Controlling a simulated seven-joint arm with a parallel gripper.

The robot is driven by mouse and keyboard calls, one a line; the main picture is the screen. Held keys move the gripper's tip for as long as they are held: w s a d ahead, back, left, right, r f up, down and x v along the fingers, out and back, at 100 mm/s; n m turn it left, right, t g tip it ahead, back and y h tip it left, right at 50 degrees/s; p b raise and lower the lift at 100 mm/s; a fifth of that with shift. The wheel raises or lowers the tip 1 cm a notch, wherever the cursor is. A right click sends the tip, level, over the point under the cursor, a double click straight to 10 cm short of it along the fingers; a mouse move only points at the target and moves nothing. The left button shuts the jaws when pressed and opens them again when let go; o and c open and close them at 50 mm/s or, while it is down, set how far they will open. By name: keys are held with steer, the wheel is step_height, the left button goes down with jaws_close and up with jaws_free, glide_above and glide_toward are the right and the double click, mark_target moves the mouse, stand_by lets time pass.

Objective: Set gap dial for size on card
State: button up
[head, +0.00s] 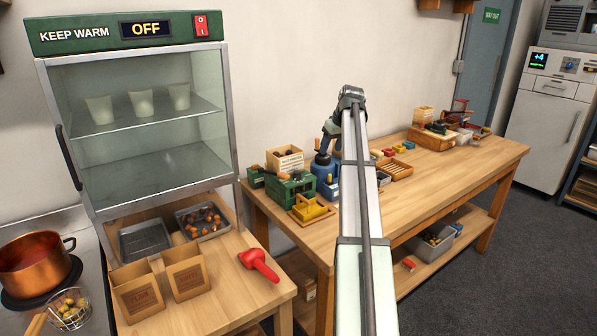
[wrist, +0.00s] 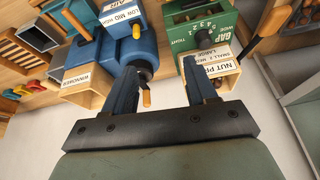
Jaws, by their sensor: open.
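The green machine (head: 290,188) stands at the left end of the long bench. In the wrist view the green machine (wrist: 208,28) shows a "GAP" label (wrist: 241,42) and a row of small marks; I cannot read a dial setting. My gripper (wrist: 160,70) is open and empty. Its right finger overlaps the card in the picture; contact cannot be told.
A blue machine (wrist: 112,55) with a "LOW MID HIGH" label is close to the left finger. A wood-handled lever (wrist: 272,20) is at right. A yellow press (head: 311,208) sits in front of the green machine. A red scoop (head: 259,264) lies on the nearer table.

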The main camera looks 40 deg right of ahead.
mark_target(298, 171)
steer(key=w+a+r+n+y, duration=0.1)
steer(key=w+a+r+n, duration=0.1)
steer(key=w+a+n, duration=0.35)
steer(key=shift+m, duration=0.65)
steer(key=x, duration=0.4)
steer(key=s+a+x, duration=0.1)
steer(key=x, duration=0.4)
steer(key=s+x, duration=0.1)
steer(key=x, duration=0.3)
steer(key=shift+w+a+f, duration=0.1)
steer(key=shift+a+f, duration=0.1)
steer(key=shift+f, duration=0.4)
steer(key=shift+c, duration=0.3)
steer(key=c, duration=1)
steer(key=shift+o, duration=0.2)
